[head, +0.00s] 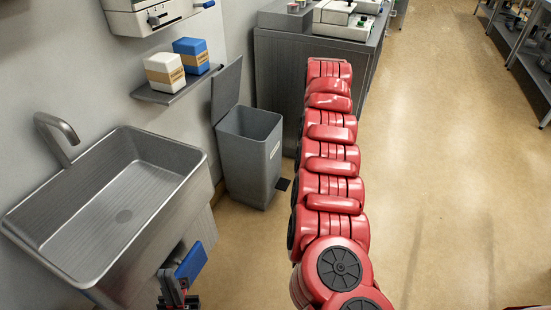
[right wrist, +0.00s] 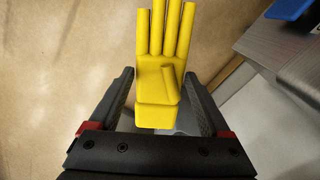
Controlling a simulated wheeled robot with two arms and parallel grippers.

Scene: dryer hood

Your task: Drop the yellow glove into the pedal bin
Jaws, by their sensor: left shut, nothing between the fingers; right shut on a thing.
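The yellow glove (right wrist: 157,72) is between the fingers of my right gripper (right wrist: 158,82) in the right wrist view, gripped near its palm and cuff, with its fingers pointing up the picture. The glove and right gripper do not show in the head view. The grey pedal bin (head: 247,160) stands on the floor right of the sink, its lid (head: 226,92) raised against the wall side and its mouth open. Its dark pedal (head: 283,184) is at its lower right. My left gripper (head: 178,293) is shut and empty at the bottom edge, near a blue paddle (head: 191,264).
A steel sink (head: 105,205) is on the left wall. A shelf (head: 178,88) holds a white box (head: 164,74) and a blue box (head: 191,55). A grey cabinet (head: 282,75) stands behind the bin. The floor on the right (head: 450,180) is clear.

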